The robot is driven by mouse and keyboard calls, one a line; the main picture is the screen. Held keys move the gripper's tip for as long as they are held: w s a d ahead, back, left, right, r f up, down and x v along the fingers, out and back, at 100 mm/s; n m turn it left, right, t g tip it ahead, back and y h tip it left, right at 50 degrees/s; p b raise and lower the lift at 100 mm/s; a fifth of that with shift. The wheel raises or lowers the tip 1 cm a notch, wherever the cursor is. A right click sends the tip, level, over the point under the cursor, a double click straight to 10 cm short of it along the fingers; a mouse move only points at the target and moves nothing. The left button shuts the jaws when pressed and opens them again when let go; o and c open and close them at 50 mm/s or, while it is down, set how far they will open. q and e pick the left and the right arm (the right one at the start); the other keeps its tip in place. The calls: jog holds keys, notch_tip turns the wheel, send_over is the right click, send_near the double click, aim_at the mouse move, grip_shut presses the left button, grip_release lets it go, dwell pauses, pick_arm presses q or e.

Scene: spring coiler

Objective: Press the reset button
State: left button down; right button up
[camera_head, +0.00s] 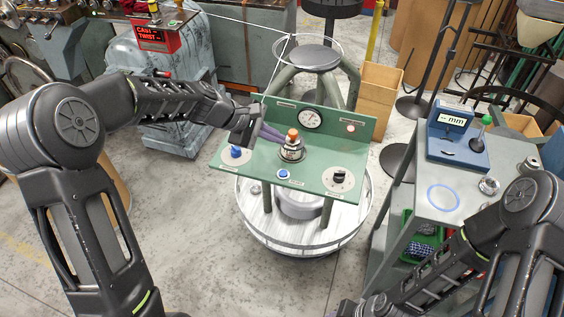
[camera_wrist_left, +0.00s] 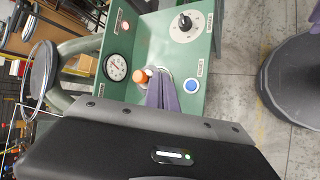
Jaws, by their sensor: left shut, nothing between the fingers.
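A metal fitting with an orange top (camera_head: 292,134) stands upright at the console's middle; the orange top also shows in the wrist view (camera_wrist_left: 141,76). My left gripper (camera_head: 275,134) is shut and empty, its purple fingers (camera_wrist_left: 160,94) just left of the orange top. I cannot tell whether they touch it. My right gripper's fingers are out of view.
The console has a dial gauge (camera_head: 311,118), a lamp (camera_head: 350,128), a blue knob (camera_head: 236,152) at left and a black knob (camera_head: 339,177) at right. A round white tray (camera_head: 345,218) lies below. A grey bench (camera_head: 462,207) with a blue display box (camera_head: 450,125) stands right.

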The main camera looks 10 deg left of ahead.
aim_at(280, 174)
pick_arm(q)
jog(key=shift+n+g+h, duration=0.4)
jog(key=f+b, duration=0.2)
jog(key=s+f+b, duration=0.1)
jog(key=f+b, duration=0.1)
jog(key=f, duration=0.1)
jog(key=d+f+b, duration=0.1)
jog(key=f+b, duration=0.2)
jog(key=shift+s+d+f, duration=0.1)
jog(key=shift+s+f, duration=0.05)
jog(key=shift+f, duration=0.05)
dwell(0.6)
jog(key=shift+f, duration=0.15)
dwell(1.4)
jog(key=shift+f+b, duration=0.3)
jog(key=shift+b, duration=0.1)
jog(key=shift+f+b, duration=0.3)
jog(key=shift+f, duration=0.05)
dwell(0.5)
dwell(0.4)
jog(key=shift+r+p, duration=0.65)
jog(key=shift+r, duration=0.15)
